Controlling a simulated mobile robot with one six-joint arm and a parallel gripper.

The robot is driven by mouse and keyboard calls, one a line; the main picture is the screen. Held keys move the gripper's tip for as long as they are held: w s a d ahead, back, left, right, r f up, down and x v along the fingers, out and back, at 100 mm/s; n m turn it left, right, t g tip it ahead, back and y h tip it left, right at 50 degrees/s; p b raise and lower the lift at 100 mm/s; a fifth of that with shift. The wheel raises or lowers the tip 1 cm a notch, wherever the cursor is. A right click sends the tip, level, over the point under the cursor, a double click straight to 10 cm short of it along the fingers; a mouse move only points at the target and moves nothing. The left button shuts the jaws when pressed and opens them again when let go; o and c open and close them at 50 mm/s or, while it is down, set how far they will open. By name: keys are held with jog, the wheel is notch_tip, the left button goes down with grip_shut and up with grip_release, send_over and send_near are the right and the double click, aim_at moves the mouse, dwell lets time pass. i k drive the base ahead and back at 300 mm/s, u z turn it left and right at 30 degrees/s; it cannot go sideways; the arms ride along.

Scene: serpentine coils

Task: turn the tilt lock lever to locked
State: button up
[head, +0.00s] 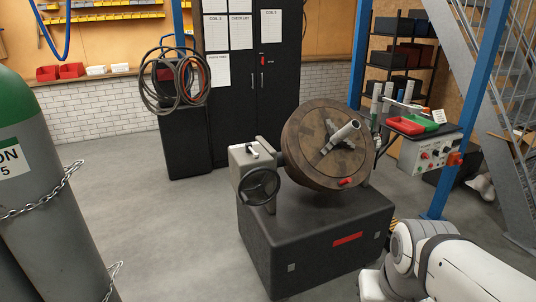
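A welding positioner with a dark base (320,255) stands right of the middle in the head view. Its round brown table (313,150) is tilted, with a grey pipe piece (341,137) on its face. A grey gearbox (243,165) with a black handwheel (260,187) sits on its left side. A small red part (345,183) shows at the table's lower edge. I cannot tell which part is the tilt lock lever, nor its setting. My white arm is at the lower right, and my gripper is not in view.
A grey gas cylinder (45,215) with a chain stands at the left. A cart with red and green trays (412,125) and a control box (430,152) is right of the positioner. A blue post (467,110) and stairs are farther right. Floor left of the base is clear.

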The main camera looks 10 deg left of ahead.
aim_at(249, 149)
jog(key=z, duration=0.1)
jog(key=k, duration=0.65)
jog(key=u, duration=0.85)
jog(key=i, duration=2.1)
jog(key=z, duration=0.9)
